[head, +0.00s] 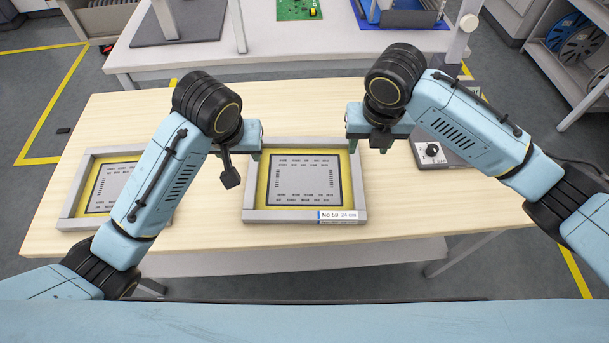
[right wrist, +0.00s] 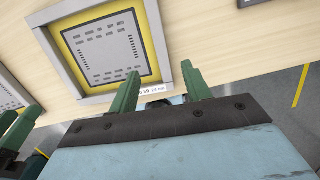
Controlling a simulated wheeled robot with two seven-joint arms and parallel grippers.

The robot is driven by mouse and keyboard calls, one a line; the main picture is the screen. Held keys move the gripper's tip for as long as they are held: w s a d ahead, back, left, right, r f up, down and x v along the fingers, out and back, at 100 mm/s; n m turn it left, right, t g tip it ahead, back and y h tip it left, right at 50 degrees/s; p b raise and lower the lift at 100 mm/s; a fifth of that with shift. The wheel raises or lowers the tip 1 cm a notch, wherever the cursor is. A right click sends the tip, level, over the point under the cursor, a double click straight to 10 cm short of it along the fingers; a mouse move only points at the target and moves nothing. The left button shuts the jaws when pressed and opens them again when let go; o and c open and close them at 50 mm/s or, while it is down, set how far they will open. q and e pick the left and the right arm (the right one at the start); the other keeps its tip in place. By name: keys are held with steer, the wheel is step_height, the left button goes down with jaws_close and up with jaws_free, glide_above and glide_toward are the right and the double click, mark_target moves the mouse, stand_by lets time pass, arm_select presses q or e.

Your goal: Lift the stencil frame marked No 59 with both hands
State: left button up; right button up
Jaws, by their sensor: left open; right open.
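The stencil frame marked No 59 (head: 280,215) lies flat on the wooden table, with a grey rim, yellow border and grey patterned sheet. Its label (head: 338,215) is at the near right corner. My left gripper (head: 256,153) is open and empty at the frame's far left corner. My right gripper (head: 354,148) is open and empty by its far right corner. In the right wrist view the right fingers (right wrist: 160,85) appear either side of the frame's edge (right wrist: 175,45); I cannot tell how high above it they are.
A second, similar frame (head: 67,210) lies at the table's left, partly behind my left arm. A grey device with a black knob (head: 432,150) stands at the right. The table (head: 215,225) is clear between the frames. A white bench (head: 290,40) stands behind.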

mark_target(252, 173)
arm_select(q)
steer(key=shift+f, duration=0.1)
arm_select(e)
steer(key=shift+f, duration=0.1)
arm_select(q)
steer(key=x, duration=1.3)
steer(key=shift+w+f, duration=0.1)
arm_select(e)
steer(key=f, duration=0.4)
steer(key=w+f, duration=0.1)
steer(key=f, duration=0.3)
steer(key=w+f, duration=0.1)
steer(key=f, duration=0.4)
arm_select(q)
jaws_close()
arm_select(e)
jaws_close()
